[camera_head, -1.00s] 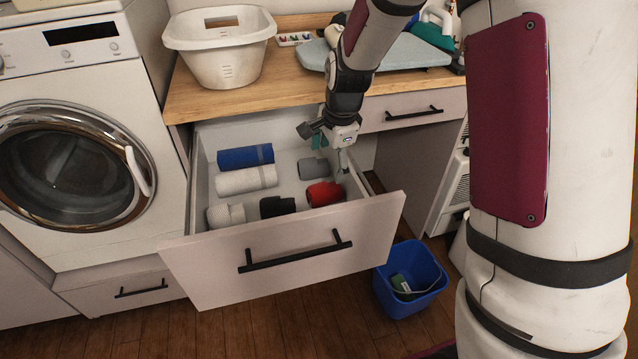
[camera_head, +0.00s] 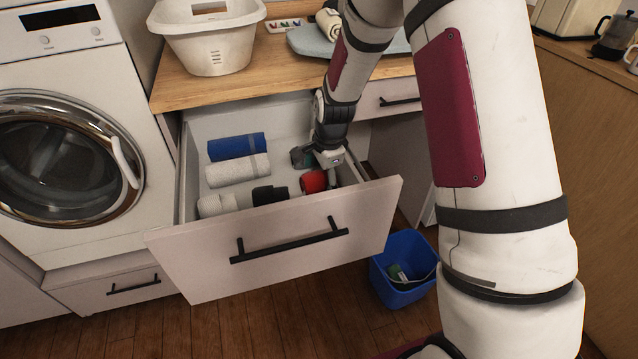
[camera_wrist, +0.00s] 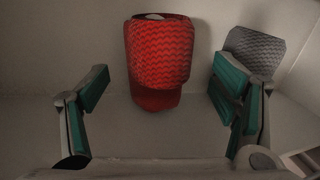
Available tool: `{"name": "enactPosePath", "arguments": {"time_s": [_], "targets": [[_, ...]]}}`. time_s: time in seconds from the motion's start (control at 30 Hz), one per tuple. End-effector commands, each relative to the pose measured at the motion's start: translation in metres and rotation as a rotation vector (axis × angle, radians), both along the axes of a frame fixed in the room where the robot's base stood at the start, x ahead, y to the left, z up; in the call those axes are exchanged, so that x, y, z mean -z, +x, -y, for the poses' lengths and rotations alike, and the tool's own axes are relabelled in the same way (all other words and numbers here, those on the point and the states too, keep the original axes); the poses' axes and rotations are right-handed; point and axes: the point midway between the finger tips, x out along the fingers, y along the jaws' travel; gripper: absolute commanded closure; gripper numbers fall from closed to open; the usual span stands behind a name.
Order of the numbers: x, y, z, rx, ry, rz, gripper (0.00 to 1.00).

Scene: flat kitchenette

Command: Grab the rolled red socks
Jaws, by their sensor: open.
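The rolled red socks (camera_head: 314,181) lie in the open drawer, near its front right corner, partly hidden by my gripper in the head view. In the wrist view the red socks (camera_wrist: 160,60) stand ahead, between the lines of the two fingers, with a zigzag knit. My gripper (camera_wrist: 162,95) is open and empty, its green-padded fingers spread to either side, the right finger closer to the socks than the left. In the head view my gripper (camera_head: 318,158) is down inside the drawer, right above or beside the socks. I cannot tell whether it touches them.
Grey rolled socks (camera_wrist: 254,55) sit close to the right finger. Blue (camera_head: 237,147), white (camera_head: 238,170) and black (camera_head: 268,195) rolls lie to the left in the drawer. The drawer front (camera_head: 275,240) and its right wall bound the space. A blue bucket (camera_head: 405,268) stands on the floor.

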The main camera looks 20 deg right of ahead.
Motion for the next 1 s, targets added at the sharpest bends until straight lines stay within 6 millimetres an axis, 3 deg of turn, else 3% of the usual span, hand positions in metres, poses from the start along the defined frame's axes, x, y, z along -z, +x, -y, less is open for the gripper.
{"name": "enactPosePath", "arguments": {"time_s": [0.13, 0.37, 0.43, 0.6, 1.0], "targets": [[0.022, 0.005, 0.000, 0.000, 0.001, -0.002, 0.20], [0.024, 0.006, -0.001, 0.000, 0.000, 0.001, 0.20], [0.024, 0.006, -0.001, 0.000, 0.000, 0.000, 0.29], [0.024, 0.006, 0.000, 0.000, 0.000, 0.000, 0.68], [0.022, 0.006, 0.000, 0.000, 0.000, 0.000, 0.70]]}}
